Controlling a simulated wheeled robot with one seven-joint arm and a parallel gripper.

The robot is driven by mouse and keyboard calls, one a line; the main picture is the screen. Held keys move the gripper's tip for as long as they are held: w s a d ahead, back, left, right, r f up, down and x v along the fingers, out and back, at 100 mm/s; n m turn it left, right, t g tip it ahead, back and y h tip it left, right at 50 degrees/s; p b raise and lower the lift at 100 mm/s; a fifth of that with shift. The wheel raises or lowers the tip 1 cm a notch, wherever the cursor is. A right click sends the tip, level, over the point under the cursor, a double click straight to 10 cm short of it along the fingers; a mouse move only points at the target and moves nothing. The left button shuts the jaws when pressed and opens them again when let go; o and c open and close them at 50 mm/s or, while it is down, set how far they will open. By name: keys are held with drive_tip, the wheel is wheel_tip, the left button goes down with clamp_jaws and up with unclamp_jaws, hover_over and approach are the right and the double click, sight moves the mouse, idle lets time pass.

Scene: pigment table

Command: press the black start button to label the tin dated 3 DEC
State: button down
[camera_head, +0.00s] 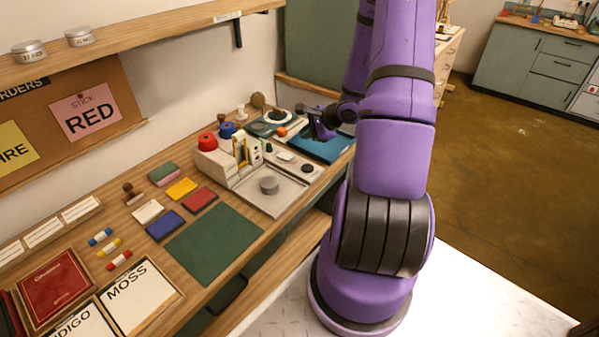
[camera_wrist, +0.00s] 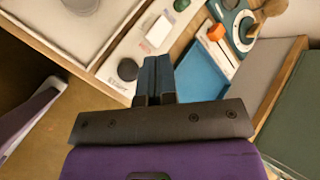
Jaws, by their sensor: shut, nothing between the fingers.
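A black round button (camera_head: 307,168) sits at the front right of the pale labelling machine (camera_head: 222,170). In the wrist view the black button (camera_wrist: 128,69) lies just left of my fingertips. Two lidded tins, left (camera_head: 28,50) and right (camera_head: 79,36), stand on the shelf with small labels.
A blue tray (camera_head: 322,147) lies under and beside my gripper. A white block (camera_wrist: 159,31) and a green knob (camera_wrist: 181,5) are near the button. Red (camera_head: 207,141) and blue (camera_head: 226,130) knobs top the machine. A green mat (camera_head: 214,242) lies clear in front.

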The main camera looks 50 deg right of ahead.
sight(307, 168)
drive_tip(key=shift+s+f+m, duration=0.25)
drive_tip(key=shift+f+m, duration=0.15)
drive_tip(key=shift+f, duration=0.3)
drive_tip(key=shift+d+f, duration=0.1)
drive_tip(key=shift+f, duration=4.3)
drive_tip(key=shift+f, duration=0.15)
drive_tip(key=shift+f, duration=0.25)
